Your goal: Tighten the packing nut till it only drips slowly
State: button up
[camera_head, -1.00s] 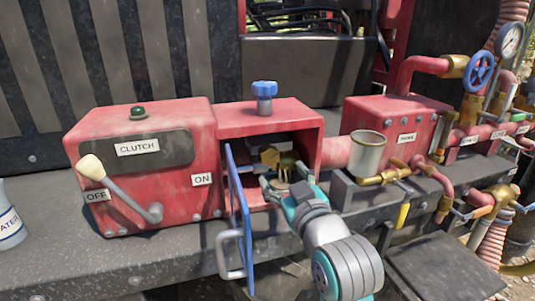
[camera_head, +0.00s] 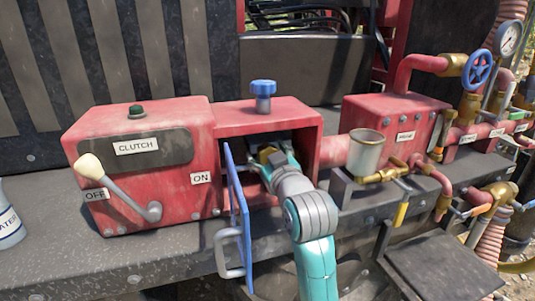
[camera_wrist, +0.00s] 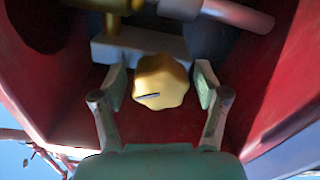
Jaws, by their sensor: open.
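The brass packing nut (camera_wrist: 162,82) has a lobed rim and a dark mark on its face. In the wrist view it sits between the two fingers of my gripper (camera_wrist: 161,90), in front of a grey block (camera_wrist: 145,48). The fingers are open, with a visible gap on each side of the nut. In the head view my gripper (camera_head: 272,172) reaches into the red housing (camera_head: 270,115) through its open front. There my own wrist hides the nut. No dripping can be made out.
The blue door (camera_head: 238,215) stands open just left of my arm. The clutch box (camera_head: 140,165) with its lever (camera_head: 118,190) is further left. A metal cup (camera_head: 368,150) and brass valve (camera_head: 380,176) stand to the right. The housing's red walls closely surround my gripper.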

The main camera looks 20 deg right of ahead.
jog(key=c, duration=1.2)
jog(key=shift+o, duration=0.2)
jog(key=m, duration=0.3)
jog(key=shift+m, duration=2.2)
